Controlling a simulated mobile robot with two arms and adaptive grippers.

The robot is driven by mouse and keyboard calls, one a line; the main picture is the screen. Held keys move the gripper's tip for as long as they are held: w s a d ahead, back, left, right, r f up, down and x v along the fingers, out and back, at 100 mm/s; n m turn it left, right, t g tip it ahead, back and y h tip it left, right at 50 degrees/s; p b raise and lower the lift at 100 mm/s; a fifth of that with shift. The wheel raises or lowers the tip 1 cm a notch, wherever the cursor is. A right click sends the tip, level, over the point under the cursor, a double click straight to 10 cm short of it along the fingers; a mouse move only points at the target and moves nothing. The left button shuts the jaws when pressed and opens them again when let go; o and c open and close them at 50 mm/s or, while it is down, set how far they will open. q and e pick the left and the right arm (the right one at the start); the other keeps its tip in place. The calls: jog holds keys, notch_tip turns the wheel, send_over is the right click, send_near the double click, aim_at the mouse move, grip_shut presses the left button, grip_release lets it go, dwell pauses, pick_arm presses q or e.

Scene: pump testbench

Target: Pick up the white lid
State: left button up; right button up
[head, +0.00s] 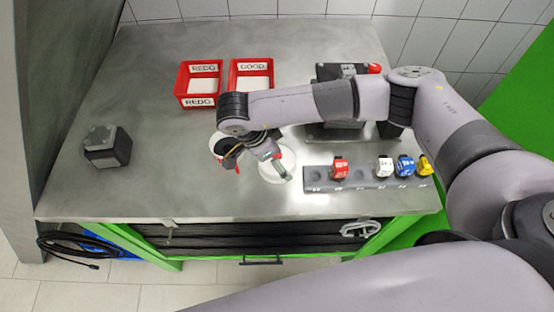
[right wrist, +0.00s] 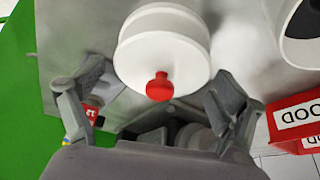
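The white lid (right wrist: 165,45) is round and stepped, with a red knob (right wrist: 160,86) pointing toward the right wrist camera. In the head view the lid (head: 274,176) is on the table near the front, partly hidden by my right gripper (head: 279,163). My right gripper also shows in the right wrist view (right wrist: 158,95). Its two fingers are spread apart on either side of the knob, with nothing visibly gripped. I cannot tell whether any finger touches the lid. My left gripper is not in view.
An open white container (head: 216,148) stands just left of the lid. Red REDO (head: 198,101) and GOOD (head: 234,83) bins are behind. A grey rack (head: 312,175) with several coloured pieces lies to the right.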

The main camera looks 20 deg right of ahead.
jog(key=c, duration=0.6)
jog(key=shift+r, duration=0.1)
